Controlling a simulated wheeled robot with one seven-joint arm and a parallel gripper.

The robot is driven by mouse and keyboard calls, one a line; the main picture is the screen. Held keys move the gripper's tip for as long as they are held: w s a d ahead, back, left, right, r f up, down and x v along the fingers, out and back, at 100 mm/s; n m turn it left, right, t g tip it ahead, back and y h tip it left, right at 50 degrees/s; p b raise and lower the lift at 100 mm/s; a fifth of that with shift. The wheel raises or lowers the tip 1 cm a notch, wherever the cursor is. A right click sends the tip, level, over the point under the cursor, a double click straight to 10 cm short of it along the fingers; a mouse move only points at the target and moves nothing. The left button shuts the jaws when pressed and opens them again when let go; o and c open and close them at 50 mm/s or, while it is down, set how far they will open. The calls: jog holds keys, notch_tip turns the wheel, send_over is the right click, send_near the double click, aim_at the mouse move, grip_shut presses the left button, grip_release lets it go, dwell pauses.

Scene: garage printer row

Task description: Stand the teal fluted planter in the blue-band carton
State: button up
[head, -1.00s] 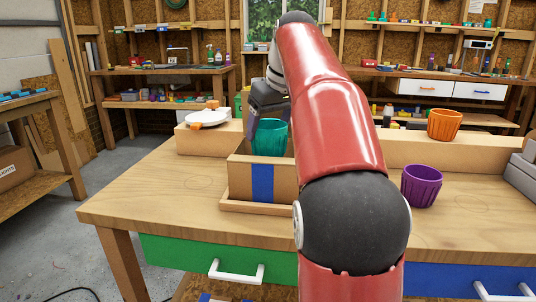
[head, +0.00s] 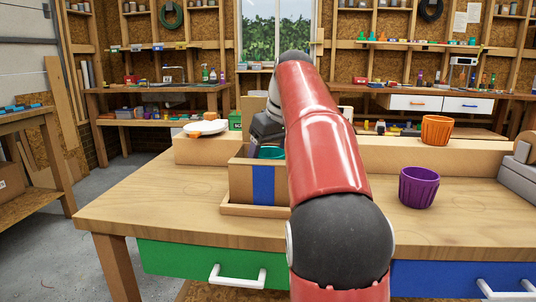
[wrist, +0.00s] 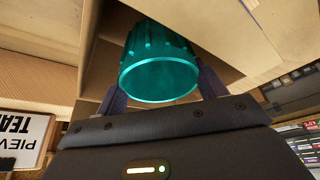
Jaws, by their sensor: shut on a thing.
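The blue-band carton (head: 240,182) stands open-topped on the workbench, its blue stripe facing me. The teal fluted planter (head: 271,153) is down inside it, with only a strip near its rim showing above the front wall. In the wrist view the planter (wrist: 158,60) sits between my gripper's two fingers (wrist: 162,88), one against each side, with carton walls around it. My gripper (head: 268,143) is shut on the planter and reaches down into the carton from behind. The carton floor under the planter is hidden in the head view, so I cannot tell whether it touches.
A purple fluted pot (head: 418,188) stands on the bench at right. An orange pot (head: 436,130) stands on the raised ledge behind it. A white plate-like item (head: 205,128) lies on the ledge at left. The bench left of the carton is clear.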

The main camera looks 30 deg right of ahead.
jog(key=shift+f, duration=0.45)
jog(key=o, duration=0.8)
jog(key=p+v, duration=0.1)
jog(key=v, duration=0.3)
jog(key=p+v, duration=0.2)
jog(key=v, duration=0.1)
jog(key=p+v, duration=0.1)
jog(key=v, duration=0.3)
jog(key=shift+w+r, duration=0.25)
jog(key=shift+r, duration=0.2)
jog(key=shift+v, duration=0.8)
